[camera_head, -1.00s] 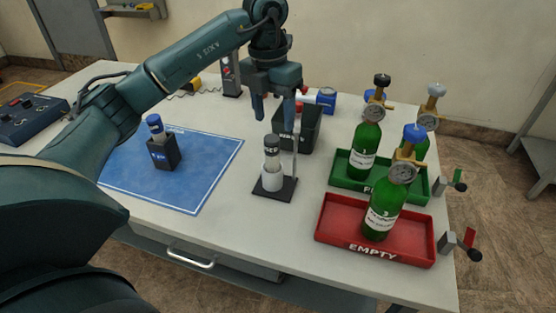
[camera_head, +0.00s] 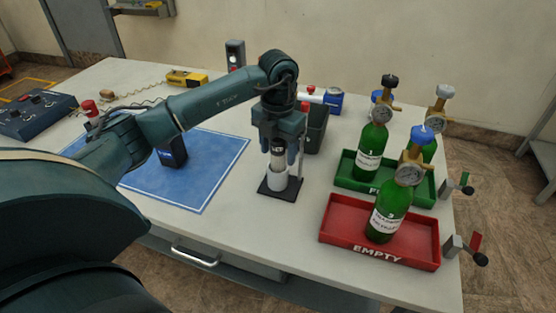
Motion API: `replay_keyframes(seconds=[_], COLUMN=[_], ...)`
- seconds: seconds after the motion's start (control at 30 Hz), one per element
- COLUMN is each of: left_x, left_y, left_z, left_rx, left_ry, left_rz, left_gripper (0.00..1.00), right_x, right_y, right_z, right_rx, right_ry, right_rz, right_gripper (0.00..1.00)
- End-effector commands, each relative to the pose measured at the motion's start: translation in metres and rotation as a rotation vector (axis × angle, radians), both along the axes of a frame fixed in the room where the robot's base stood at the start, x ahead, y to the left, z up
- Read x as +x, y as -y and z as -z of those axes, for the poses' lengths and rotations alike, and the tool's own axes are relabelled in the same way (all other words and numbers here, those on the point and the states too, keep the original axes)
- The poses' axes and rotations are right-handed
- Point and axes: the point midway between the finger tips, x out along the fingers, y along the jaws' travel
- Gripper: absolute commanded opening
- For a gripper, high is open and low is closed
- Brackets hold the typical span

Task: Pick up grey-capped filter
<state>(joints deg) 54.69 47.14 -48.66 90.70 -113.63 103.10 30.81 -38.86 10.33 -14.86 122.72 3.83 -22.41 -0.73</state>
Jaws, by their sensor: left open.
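The grey-capped filter (camera_head: 278,164) stands upright in a clear holder on a dark square stand (camera_head: 281,192) near the middle of the table. Its cap is hidden behind my left gripper (camera_head: 279,152). My left gripper points down over the filter, its open fingers on either side of the upper part. I cannot tell whether the fingers touch it. My right gripper is not in view.
A dark block (camera_head: 173,153) stands on the blue mat (camera_head: 215,160), partly behind my left arm. A dark bin (camera_head: 316,130) is close behind the gripper. Green bottles stand in the green tray (camera_head: 343,176) and red tray (camera_head: 335,224) to the right.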

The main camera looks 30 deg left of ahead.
Motion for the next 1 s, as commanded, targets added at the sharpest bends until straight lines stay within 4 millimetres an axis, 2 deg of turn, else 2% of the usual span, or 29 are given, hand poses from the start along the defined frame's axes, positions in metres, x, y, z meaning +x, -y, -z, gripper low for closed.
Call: replay_keyframes(seconds=[0.1,0.33,0.9,1.0], left_x=[-0.0003,-0.0001,0.0,0.0001], left_y=[-0.0001,0.0,0.0001,0.0001], left_z=[0.0087,0.0097,0.0091,0.0088], left_rx=[-0.001,0.0,-0.001,-0.001], left_ry=[0.0,0.001,0.001,0.002], left_rz=[0.001,0.001,0.001,0.001], left_gripper=[0.57,0.57,0.1,0.07], right_x=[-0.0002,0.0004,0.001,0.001], right_y=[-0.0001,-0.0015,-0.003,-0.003], right_z=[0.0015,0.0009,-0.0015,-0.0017], right_rx=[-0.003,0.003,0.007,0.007], right_ry=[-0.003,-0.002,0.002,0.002], right_rz=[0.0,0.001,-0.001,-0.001], right_gripper=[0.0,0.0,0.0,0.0])
